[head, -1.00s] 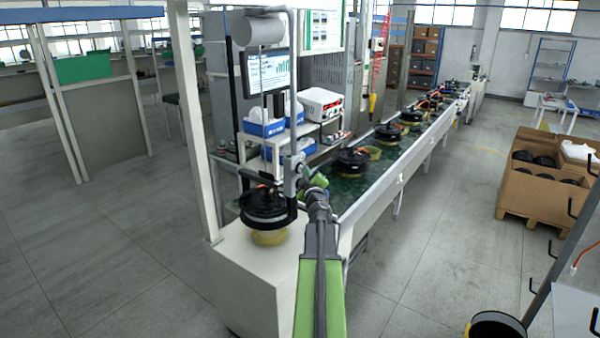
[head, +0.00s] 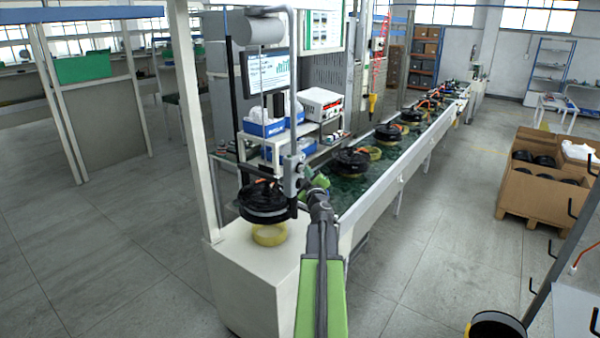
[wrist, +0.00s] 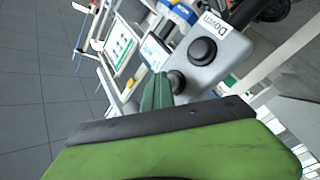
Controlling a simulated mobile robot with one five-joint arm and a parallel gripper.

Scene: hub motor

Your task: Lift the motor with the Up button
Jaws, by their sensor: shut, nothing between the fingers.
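The black motor (head: 263,202) hangs from the lift at the near end of the line, with a clear gap above the yellow ring (head: 269,235). In the wrist view a grey button box (wrist: 207,75) carries two round black buttons. The upper button (wrist: 203,51) has the label "Down" beside it. No label shows by the lower button (wrist: 178,83). My gripper (wrist: 158,90) is shut and empty, with its green fingertips right beside the lower button; I cannot tell whether they press it. In the head view my gripper (head: 316,188) is by the lift column.
The conveyor (head: 375,180) runs to the back with several more motors on it. A screen (head: 268,70) and a shelf with blue boxes (head: 265,128) stand behind the lift. A cardboard box (head: 540,195) stands at the right. The floor between is clear.

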